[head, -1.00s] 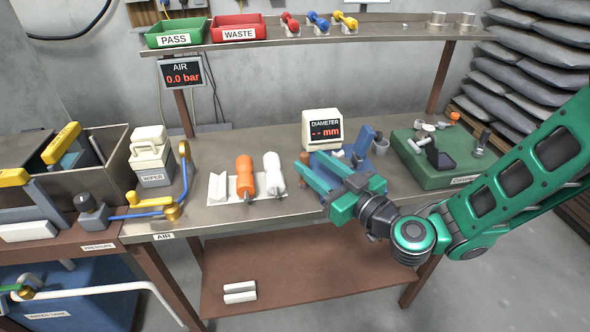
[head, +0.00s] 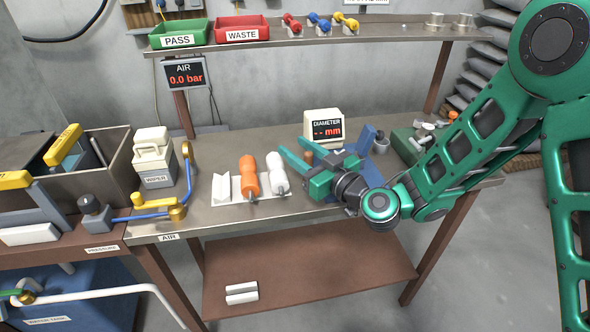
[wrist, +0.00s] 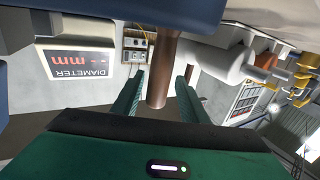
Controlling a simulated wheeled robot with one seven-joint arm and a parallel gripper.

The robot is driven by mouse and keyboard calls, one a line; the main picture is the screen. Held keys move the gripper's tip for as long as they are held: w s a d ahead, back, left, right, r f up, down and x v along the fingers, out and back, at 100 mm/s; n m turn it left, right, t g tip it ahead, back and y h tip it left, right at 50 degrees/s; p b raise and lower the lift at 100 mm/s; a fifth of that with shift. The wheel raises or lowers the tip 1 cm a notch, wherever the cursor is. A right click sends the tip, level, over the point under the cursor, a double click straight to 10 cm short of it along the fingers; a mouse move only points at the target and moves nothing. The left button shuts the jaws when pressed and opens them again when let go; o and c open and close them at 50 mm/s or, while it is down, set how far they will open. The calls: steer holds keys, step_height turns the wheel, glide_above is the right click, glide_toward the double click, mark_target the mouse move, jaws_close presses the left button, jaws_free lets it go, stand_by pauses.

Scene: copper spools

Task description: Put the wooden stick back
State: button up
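The wooden stick is a brown cylinder (wrist: 164,72) in the wrist view, which looks upside down. It also shows as a small brown piece (head: 308,157) in the head view, near the blue gauge. My gripper (head: 294,152) is open at the gauge. In the wrist view its two green fingers (wrist: 160,80) stand apart on either side of the stick, with gaps showing. I cannot tell how deep the stick sits between them. The stick's base is out of sight.
A diameter display (head: 323,125) stands behind my gripper. White (head: 277,174) and orange (head: 248,177) spools lie on a white rack to the left. A green case (head: 404,146) is on the right. A shelf with pass (head: 178,43) and waste (head: 240,34) trays runs above.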

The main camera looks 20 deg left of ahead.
steer(key=shift+w, duration=0.25)
jaws_close()
